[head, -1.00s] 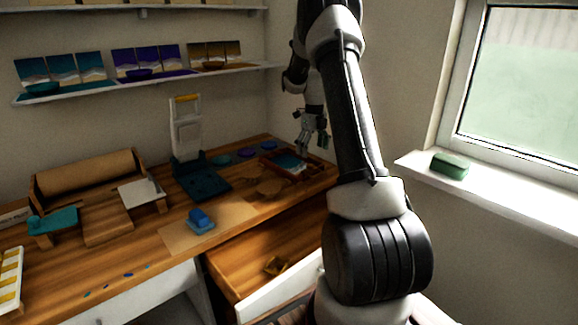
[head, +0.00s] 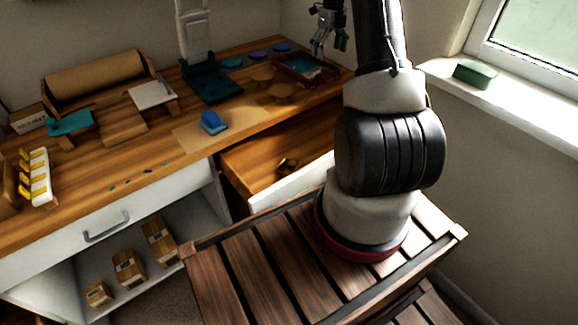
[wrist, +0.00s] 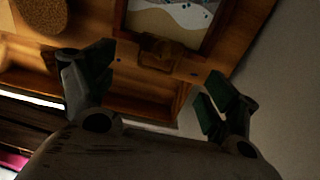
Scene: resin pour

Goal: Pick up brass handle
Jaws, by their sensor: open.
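A small brass-coloured piece (head: 286,165), likely the brass handle, lies in the open wooden drawer (head: 262,158) in the head view. My gripper (head: 329,42) is open and empty at the back right of the bench, above the framed tray (head: 318,76) and away from the drawer. In the wrist view my open fingers (wrist: 160,70) stand wide apart. Between and beyond them, a dim brown-gold piece (wrist: 166,55) sits at the edge of the framed tray (wrist: 207,42). I cannot tell whether it is a second handle or whether it is fixed there.
A blue block (head: 212,122) sits mid-bench. A dark teal press (head: 212,83) stands behind it, and a brown paper roll (head: 95,80) lies at the left. A green block (head: 475,74) rests on the windowsill (head: 520,100). Boxes (head: 128,268) stand on the lower shelf.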

